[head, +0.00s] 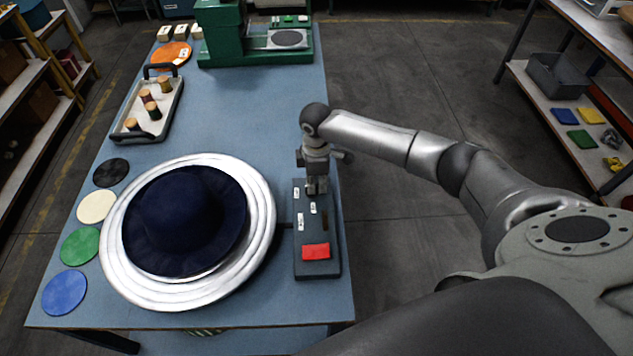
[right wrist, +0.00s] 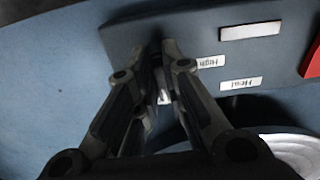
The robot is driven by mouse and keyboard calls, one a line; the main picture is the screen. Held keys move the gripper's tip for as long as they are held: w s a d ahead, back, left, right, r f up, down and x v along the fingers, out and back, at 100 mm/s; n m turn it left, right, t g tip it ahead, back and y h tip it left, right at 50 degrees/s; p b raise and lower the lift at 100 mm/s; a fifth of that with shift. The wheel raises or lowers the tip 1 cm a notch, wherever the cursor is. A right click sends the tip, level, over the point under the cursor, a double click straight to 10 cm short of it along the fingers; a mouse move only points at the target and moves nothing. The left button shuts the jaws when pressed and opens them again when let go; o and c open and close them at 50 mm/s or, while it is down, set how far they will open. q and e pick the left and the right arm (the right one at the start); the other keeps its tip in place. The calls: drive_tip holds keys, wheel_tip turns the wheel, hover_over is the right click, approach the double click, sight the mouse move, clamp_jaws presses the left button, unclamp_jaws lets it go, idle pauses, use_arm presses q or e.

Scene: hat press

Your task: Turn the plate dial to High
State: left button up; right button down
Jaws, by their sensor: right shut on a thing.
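The dark control box (head: 318,266) lies at the right edge of the table and carries small white labels and a red button (head: 316,251). My right gripper (head: 317,190) points down at the box's far end. In the right wrist view its fingers (right wrist: 165,85) are shut on the plate dial, which they almost wholly hide; I cannot tell where the dial points. The High label (right wrist: 211,61) and the Heat label (right wrist: 241,83) lie just right of the fingers. The silver round plate (head: 262,210) is left of the box, with a navy hat (head: 180,210) on it. My left gripper is out of view.
Several coloured discs, such as the blue disc (head: 64,292), lie along the table's left edge. A tray (head: 125,128) with thread spools and a green press (head: 222,40) stand farther back. The blue table (head: 235,110) is clear in its far middle.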

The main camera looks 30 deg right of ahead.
drive_tip(key=n, duration=0.4)
drive_tip(key=shift+w, duration=0.25)
drive_tip(key=n, duration=0.5)
drive_tip(key=shift+w+n, duration=0.25)
drive_tip(key=shift+n, duration=0.05)
drive_tip(key=n, duration=0.4)
drive_tip(key=shift+w+a, duration=0.15)
drive_tip(key=shift+w, duration=0.05)
drive_tip(key=shift+w+a+n+b, duration=0.1)
drive_tip(key=shift+n+b, duration=0.35)
drive_tip(key=shift+n, duration=1.55)
drive_tip(key=c, duration=1.5)
unclamp_jaws()
